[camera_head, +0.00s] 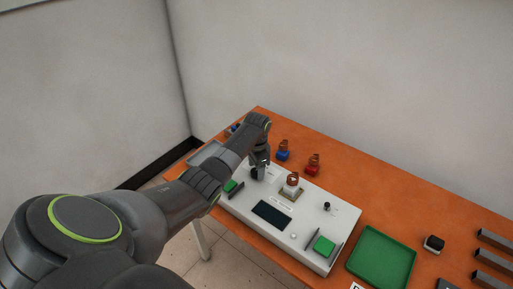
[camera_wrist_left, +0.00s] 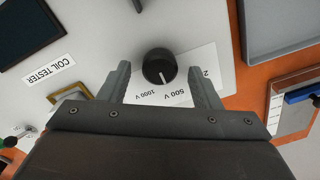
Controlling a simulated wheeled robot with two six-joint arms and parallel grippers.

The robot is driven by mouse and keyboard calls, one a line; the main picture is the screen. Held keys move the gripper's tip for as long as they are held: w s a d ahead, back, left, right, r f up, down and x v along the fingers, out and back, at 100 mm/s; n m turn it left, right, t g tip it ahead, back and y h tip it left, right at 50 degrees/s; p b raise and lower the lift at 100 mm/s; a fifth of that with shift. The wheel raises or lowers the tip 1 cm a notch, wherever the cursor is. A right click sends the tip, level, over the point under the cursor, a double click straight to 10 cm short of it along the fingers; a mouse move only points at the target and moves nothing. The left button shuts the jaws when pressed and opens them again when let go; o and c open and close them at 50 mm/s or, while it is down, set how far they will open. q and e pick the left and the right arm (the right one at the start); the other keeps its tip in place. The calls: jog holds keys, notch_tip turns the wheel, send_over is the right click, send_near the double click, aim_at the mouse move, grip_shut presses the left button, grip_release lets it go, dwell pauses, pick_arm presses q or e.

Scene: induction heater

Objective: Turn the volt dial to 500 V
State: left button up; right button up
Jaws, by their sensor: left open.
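The volt dial (camera_wrist_left: 159,67) is a round black knob on the white panel of the coil tester (camera_head: 265,213). A white label (camera_wrist_left: 175,80) beside it reads 1000 V and 500 V, with a further mark partly hidden by a finger. The dial's white pointer line appears to point between the 1000 V and 500 V marks. My left gripper (camera_wrist_left: 160,82) is open, with one finger on each side of the dial and a visible gap to both. In the head view my left gripper (camera_head: 260,165) is over the panel's far left part. My right gripper is not in view.
A copper coil (camera_head: 292,180) stands on the tester. Blue (camera_head: 283,151) and red (camera_head: 313,164) based coils stand behind it. A green tray (camera_head: 382,258) lies to the right on the orange table (camera_head: 370,196). A grey tray edge (camera_wrist_left: 285,50) shows near the gripper.

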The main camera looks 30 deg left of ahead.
pick_arm(q)
notch_tip(320, 180, up, 16)
jog(key=shift+s+d+r, duration=0.2)
jog(key=shift+d, duration=0.05)
jog(key=shift+f, duration=0.1)
dwell(0.4)
